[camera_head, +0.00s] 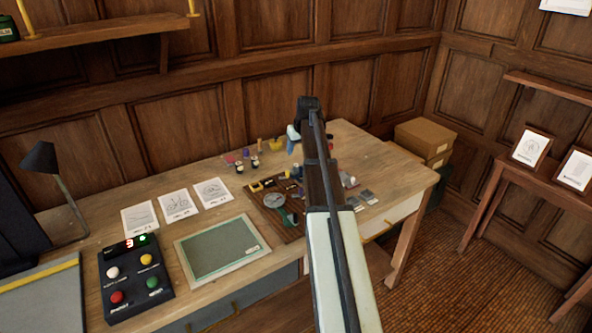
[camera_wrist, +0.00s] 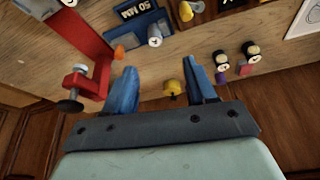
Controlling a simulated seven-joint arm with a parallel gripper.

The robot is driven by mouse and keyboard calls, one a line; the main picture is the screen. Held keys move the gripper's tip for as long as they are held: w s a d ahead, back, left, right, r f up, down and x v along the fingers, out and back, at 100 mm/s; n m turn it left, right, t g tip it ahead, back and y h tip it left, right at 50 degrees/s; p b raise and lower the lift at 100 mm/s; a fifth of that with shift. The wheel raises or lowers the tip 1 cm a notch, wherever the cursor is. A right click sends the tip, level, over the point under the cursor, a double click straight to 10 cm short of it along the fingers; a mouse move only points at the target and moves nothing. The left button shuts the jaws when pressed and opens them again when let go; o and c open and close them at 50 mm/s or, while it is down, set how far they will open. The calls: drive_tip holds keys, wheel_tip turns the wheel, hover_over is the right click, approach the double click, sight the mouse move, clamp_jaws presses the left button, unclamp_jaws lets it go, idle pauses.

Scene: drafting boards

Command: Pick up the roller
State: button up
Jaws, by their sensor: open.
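My gripper (camera_wrist: 162,72) is open, with its two blue fingers spread and nothing held between them. In the head view it hangs over the far part of the desk, partly hidden by my arm. A small yellow piece (camera_wrist: 173,87) shows between the fingers in the wrist view, apart from them. I cannot tell for sure which item is the roller. A dark wooden tray (camera_head: 288,236) on the desk holds a round grey disc (camera_head: 274,200), a green-handled tool (camera_head: 291,218) and small yellow and dark pieces. My arm hides part of the desk right of it.
A red clamp-like frame (camera_wrist: 92,50) stands close to the left finger in the wrist view. Small dark bottles (camera_wrist: 221,58) stand to the right. A green-topped board (camera_head: 222,249), a button box (camera_head: 135,280) and a lamp (camera_head: 42,160) occupy the desk's left part.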

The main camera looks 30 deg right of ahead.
hover_over(296, 165)
drive_tip(key=s+a, duration=0.1)
drive_tip(key=s, duration=0.1)
wheel_tip(296, 165, down, 5)
drive_tip(key=shift+a+r, duration=0.1)
drive_tip(key=shift+d+x, duration=0.2)
drive_tip(key=shift+x, duration=1.1)
drive_tip(key=shift+d+x, duration=0.2)
drive_tip(key=shift+x, duration=1.1)
drive_tip(key=shift+s, duration=0.15)
clamp_jaws()
